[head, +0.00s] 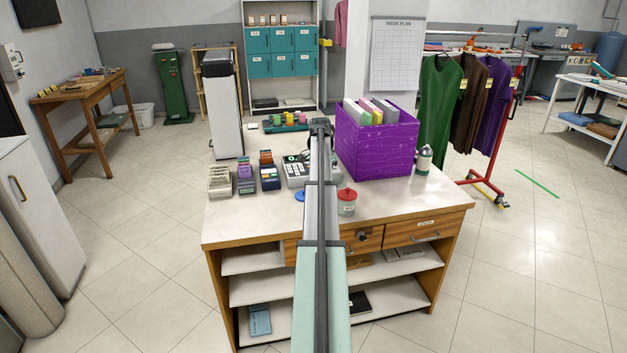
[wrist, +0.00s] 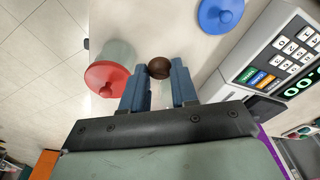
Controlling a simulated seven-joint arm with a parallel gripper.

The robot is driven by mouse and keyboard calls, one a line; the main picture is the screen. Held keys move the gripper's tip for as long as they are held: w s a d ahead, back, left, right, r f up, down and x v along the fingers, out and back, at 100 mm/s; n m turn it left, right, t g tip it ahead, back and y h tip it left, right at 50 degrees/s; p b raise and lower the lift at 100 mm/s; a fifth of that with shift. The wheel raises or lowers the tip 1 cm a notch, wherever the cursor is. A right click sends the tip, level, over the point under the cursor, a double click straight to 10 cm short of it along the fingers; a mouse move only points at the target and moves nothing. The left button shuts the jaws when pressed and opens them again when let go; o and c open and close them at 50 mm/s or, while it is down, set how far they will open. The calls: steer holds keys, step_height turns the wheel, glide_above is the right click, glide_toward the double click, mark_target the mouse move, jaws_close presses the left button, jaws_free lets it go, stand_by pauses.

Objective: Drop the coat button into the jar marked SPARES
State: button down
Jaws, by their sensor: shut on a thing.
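My gripper (wrist: 160,74) is shut on a small round brown coat button (wrist: 159,67), held between the blue fingertips. In the head view my own arm hides the fingertips and the button. A glass jar with a red lid (head: 346,192) stands on the counter just right of my arm; its label is too small to read. In the wrist view its red lid (wrist: 106,80) is left of the fingers. A blue knobbed lid (head: 299,196) is on the counter left of my arm. Something pale and glassy shows faintly between my fingers; I cannot tell whether it is an open jar.
A keypad machine (head: 296,173) and card holders (head: 245,173) stand on the left of the white counter (head: 240,222). A purple box (head: 375,145) of folders and a spray can (head: 424,159) stand on the right. The counter's front strip is mostly clear.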

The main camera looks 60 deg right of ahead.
steer(key=shift+d+r, duration=1.85)
steer(key=shift+d, duration=4)
steer(key=shift+n, duration=0.3)
steer(key=shift+s+f, duration=0.2)
steer(key=shift+f, duration=1.3)
steer(key=shift+s+f, duration=0.2)
steer(key=shift+f, duration=1.25)
steer(key=c, duration=0.8)
jaws_free()
steer(key=shift+r, duration=0.15)
steer(key=r, duration=0.4)
steer(key=a+r, duration=0.1)
steer(key=r, duration=0.8)
steer(key=shift+w+a+r, duration=0.15)
steer(key=shift+a+r, duration=0.1)
steer(key=shift+a, duration=0.05)
